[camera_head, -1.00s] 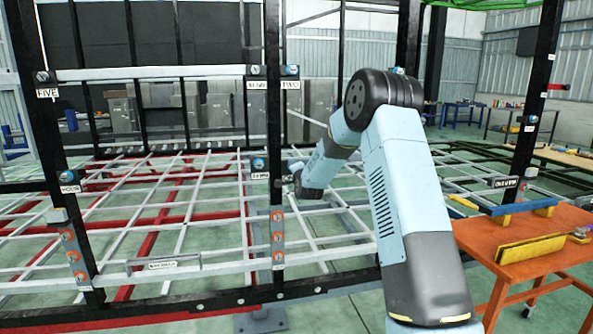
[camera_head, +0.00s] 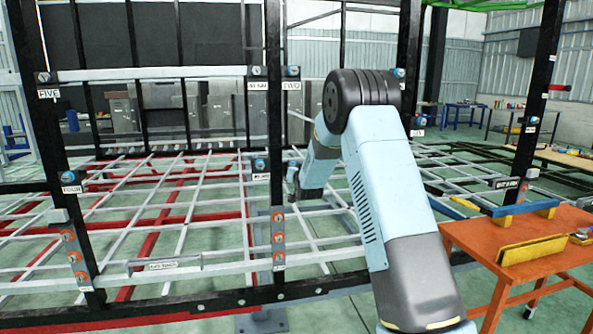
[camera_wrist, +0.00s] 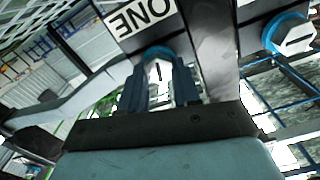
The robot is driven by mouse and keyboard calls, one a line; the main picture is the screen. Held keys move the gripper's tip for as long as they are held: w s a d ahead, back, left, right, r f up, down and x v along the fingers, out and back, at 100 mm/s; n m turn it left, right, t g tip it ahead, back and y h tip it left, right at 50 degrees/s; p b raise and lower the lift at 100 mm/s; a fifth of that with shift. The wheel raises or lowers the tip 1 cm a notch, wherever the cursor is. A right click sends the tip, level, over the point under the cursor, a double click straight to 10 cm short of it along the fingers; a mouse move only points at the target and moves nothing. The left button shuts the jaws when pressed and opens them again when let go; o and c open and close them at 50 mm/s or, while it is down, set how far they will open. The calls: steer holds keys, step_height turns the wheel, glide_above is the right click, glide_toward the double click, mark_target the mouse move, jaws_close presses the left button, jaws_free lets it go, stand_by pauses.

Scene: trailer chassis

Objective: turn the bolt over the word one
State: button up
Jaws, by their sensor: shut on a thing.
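The white label with the word ONE (camera_wrist: 141,15) shows upside down in the wrist view, on a dark frame part. Beside it is a bolt with a blue collar (camera_wrist: 156,52) and a pale head bearing a dark mark. My gripper (camera_wrist: 160,88) has its two dark blue fingers on either side of this bolt's head and is shut on it. The fingers partly hide the bolt. In the head view my arm reaches toward the frame, and the fingers and the held bolt cannot be made out.
Another blue-collared bolt (camera_wrist: 291,34) is at the right of the wrist view. The head view shows black posts with labelled bolts, among them TWO (camera_head: 292,86) and FIVE (camera_head: 48,94). An orange table (camera_head: 490,235) stands at the right, with a yellow block (camera_head: 532,249) on it.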

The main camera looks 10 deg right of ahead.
steer(key=n, duration=1.2)
steer(key=shift+a+n, duration=0.35)
steer(key=shift+n, duration=0.05)
stand_by(0.3)
steer(key=o, duration=1.1)
steer(key=shift+f, duration=0.1)
steer(key=shift+c, duration=0.2)
steer(key=s, duration=1.3)
steer(key=shift+s, duration=0.3)
steer(key=shift+f, duration=0.1)
